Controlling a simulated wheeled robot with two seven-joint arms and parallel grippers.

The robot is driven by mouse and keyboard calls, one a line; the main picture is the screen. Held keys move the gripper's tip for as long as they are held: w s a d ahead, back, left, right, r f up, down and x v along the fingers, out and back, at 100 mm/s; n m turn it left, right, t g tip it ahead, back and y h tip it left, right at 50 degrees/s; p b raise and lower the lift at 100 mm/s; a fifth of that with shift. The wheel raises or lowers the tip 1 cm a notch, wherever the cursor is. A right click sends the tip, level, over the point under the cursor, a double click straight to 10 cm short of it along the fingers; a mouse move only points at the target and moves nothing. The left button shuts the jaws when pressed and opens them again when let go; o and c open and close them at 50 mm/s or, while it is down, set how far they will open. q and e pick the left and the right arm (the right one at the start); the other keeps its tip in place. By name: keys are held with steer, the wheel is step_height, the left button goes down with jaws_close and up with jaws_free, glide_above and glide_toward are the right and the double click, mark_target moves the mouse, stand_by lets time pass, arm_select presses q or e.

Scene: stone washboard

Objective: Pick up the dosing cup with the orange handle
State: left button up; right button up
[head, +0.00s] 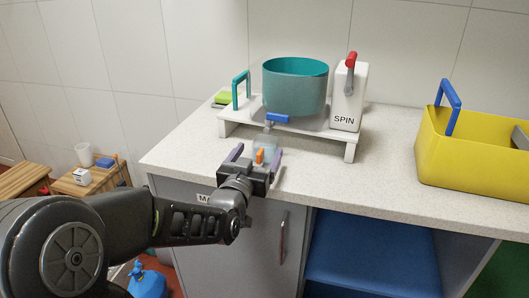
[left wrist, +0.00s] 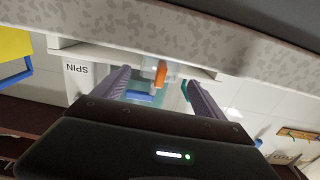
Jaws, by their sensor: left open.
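The dosing cup (head: 269,145) is small and pale, nearly see-through, with an orange handle (head: 260,156) facing my left gripper. It stands on the counter in front of the white raised stand, under a blue tap. My left gripper (head: 257,161) is open at the counter's front edge, one finger on each side of the orange handle in the picture. In the left wrist view, which is upside down, the orange handle (left wrist: 160,73) shows between the two spread fingers, and neither visibly touches it. The cup is partly hidden there. My right gripper is not in view.
A teal tub (head: 295,90) and a white SPIN box (head: 348,97) with a red lever stand on the white stand (head: 240,122). A yellow caddy (head: 470,155) with a blue handle is at the right. The counter (head: 385,160) between stand and caddy is clear.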

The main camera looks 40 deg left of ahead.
mark_target(262, 148)
arm_select(q)
steer(key=x, duration=0.5)
steer(key=shift+w, duration=0.1)
steer(key=shift+d, duration=0.1)
steer(key=shift+c, duration=0.4)
steer(key=c, duration=1.4)
